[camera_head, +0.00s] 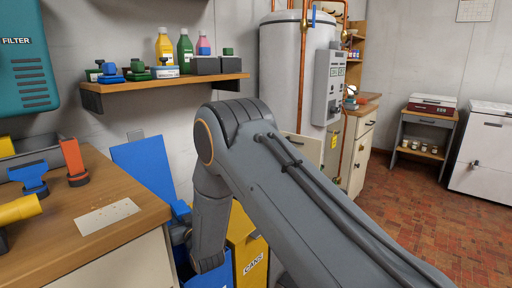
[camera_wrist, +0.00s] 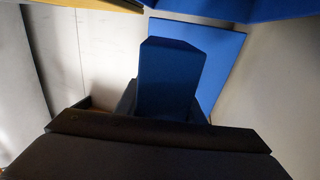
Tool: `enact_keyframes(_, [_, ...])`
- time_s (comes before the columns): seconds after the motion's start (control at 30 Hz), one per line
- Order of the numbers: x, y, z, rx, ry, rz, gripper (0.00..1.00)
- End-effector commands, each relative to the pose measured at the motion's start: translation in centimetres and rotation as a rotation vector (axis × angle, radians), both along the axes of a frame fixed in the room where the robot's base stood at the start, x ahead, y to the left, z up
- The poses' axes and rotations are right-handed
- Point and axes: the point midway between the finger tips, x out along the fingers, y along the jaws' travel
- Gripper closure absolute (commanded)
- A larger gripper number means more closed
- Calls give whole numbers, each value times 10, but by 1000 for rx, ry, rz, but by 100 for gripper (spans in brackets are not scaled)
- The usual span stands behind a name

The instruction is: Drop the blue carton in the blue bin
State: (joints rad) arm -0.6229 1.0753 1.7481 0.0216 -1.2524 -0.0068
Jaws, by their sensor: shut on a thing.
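The blue carton (camera_wrist: 170,75) stands out from between the dark fingers of my gripper (camera_wrist: 166,108) in the wrist view. My gripper is shut on it. In the head view a small blue piece, apparently the carton (camera_head: 181,211), shows beside my arm, in front of a raised blue panel that looks like the bin's open lid (camera_head: 142,165). The blue bin (camera_head: 214,277) is low, below my forearm and mostly hidden by it. The same panel shows behind the carton in the wrist view (camera_wrist: 222,65). I cannot tell whether the carton is fully over the opening.
A yellow bin marked CANS (camera_head: 250,252) stands to the right of the blue bin. A wooden counter (camera_head: 70,245) with tools is at the left. A shelf (camera_head: 160,83) with bottles hangs above. The brick floor (camera_head: 430,215) at the right is clear.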

Motion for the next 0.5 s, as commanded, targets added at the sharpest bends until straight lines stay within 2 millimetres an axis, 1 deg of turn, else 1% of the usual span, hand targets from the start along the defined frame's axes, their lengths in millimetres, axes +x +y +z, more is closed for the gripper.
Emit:
enact_keyframes(0.07, [0, 0, -3, 1, -1, 0, 87])
enact_keyframes(0.3, [0, 0, -3, 1, -1, 0, 87])
enact_keyframes(0.33, [0, 0, -3, 1, -1, 0, 60])
enact_keyframes(0.43, [0, 0, -3, 1, -1, 0, 43])
enact_keyframes(0.5, [0, 0, -3, 1, -1, 0, 43])
